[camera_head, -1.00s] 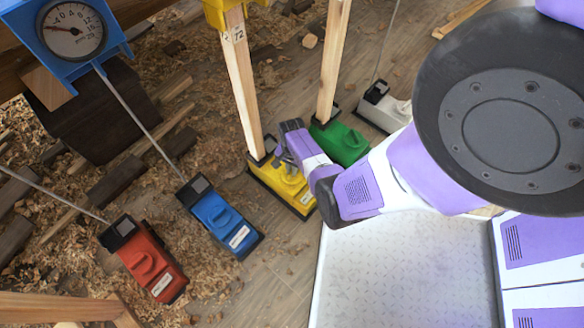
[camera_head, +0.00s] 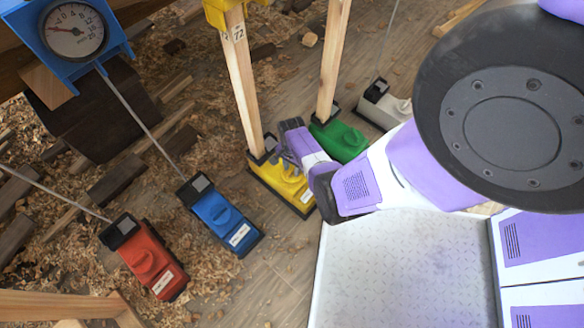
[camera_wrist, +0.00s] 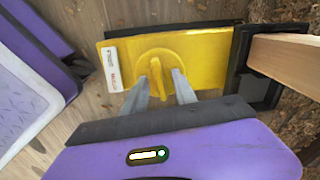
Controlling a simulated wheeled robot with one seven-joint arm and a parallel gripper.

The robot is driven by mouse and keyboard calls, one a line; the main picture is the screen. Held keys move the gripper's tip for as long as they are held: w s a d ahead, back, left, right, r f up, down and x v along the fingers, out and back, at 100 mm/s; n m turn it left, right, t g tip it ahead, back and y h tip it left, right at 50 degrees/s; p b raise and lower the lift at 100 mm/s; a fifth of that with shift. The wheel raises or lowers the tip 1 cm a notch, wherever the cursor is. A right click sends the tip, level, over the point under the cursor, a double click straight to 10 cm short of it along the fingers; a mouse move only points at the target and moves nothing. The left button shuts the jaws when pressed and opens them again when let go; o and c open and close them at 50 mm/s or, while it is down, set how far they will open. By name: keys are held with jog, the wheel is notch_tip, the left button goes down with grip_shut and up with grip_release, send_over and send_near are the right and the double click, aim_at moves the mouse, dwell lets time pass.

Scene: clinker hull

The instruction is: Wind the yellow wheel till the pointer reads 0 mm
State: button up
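The yellow wheel (camera_wrist: 158,66) is a round knob with a raised bar across it, on top of the yellow jack box (camera_wrist: 212,52). In the head view the yellow box (camera_head: 291,193) stands on the floor at the foot of a wooden prop.
Red (camera_head: 148,262), blue (camera_head: 222,218), green (camera_head: 340,140) and white (camera_head: 383,104) boxes stand in a row with the yellow one. Thin rods and wooden props (camera_head: 333,60) rise from them. Wood shavings and dark blocks cover the floor at left.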

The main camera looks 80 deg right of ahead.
aim_at(292, 169)
notch_tip(292, 169, up, 8)
jog(key=p, duration=0.4)
jog(key=shift+f, duration=0.1)
dwell(0.4)
